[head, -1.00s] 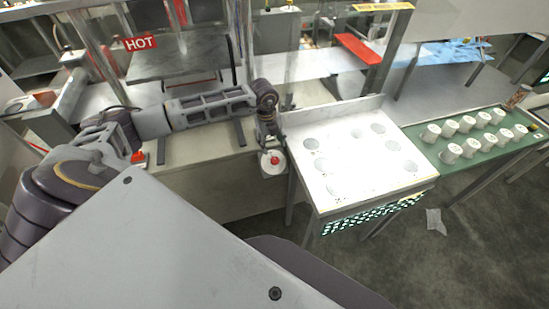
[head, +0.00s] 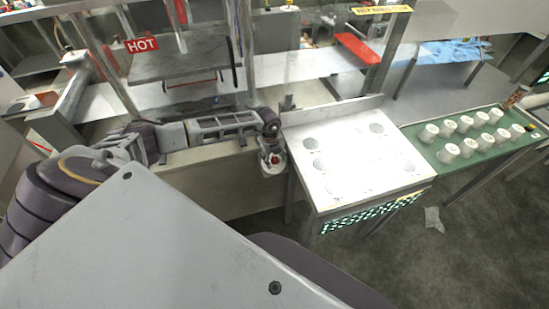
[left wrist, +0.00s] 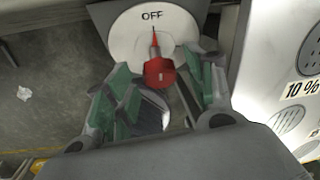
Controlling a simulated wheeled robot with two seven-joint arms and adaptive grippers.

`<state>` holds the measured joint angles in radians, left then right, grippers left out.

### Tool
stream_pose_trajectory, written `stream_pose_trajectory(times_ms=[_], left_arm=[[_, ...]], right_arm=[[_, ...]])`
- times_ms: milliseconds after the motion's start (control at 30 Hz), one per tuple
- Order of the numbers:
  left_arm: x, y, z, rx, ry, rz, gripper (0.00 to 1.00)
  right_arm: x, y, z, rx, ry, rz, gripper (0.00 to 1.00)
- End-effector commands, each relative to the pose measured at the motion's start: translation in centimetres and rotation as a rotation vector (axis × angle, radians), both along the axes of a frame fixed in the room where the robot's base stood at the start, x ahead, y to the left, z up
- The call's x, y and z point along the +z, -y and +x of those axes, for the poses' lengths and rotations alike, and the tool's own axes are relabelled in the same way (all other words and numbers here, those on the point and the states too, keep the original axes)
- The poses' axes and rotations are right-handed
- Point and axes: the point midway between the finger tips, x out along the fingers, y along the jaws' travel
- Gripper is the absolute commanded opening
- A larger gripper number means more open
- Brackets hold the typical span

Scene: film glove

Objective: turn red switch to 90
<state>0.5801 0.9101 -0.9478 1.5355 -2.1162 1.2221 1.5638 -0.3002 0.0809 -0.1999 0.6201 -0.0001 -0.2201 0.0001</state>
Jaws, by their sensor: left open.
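The red switch (left wrist: 158,70) sits on a round white dial plate (left wrist: 124,38) marked OFF. Its pointer aims up at the OFF mark in the left wrist view. In the head view, the red switch (head: 274,158) shows partly behind my left gripper (head: 268,150). In the left wrist view, my left gripper (left wrist: 158,92) is open, with its green-padded fingers on either side of the red knob. I cannot tell whether the fingers touch it. My right gripper is not in view.
A white panel with round vents (head: 335,190) stands right of the dial, close to the gripper. A green table (head: 430,158) with several white cups is farther right. A HOT sign (head: 142,44) hangs at the upper left, near a grey plate and glass uprights.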

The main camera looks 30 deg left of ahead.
Motion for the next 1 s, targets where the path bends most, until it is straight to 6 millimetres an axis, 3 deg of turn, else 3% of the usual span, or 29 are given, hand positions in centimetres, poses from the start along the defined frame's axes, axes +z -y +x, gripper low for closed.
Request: stream_pose_trajectory(times_ms=[300, 667, 1000], left_arm=[[-0.14, 0.02, -0.01, 0.0, -0.001, 0.0, 0.53], [-0.13, -0.01, -0.01, 0.0, -0.001, 0.0, 0.09], [-0.19, 0.04, 0.03, -0.031, -0.015, 0.012, 0.09]], right_arm=[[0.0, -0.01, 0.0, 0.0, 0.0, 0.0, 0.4], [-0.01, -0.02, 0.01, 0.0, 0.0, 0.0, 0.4], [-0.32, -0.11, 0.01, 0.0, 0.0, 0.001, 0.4]])
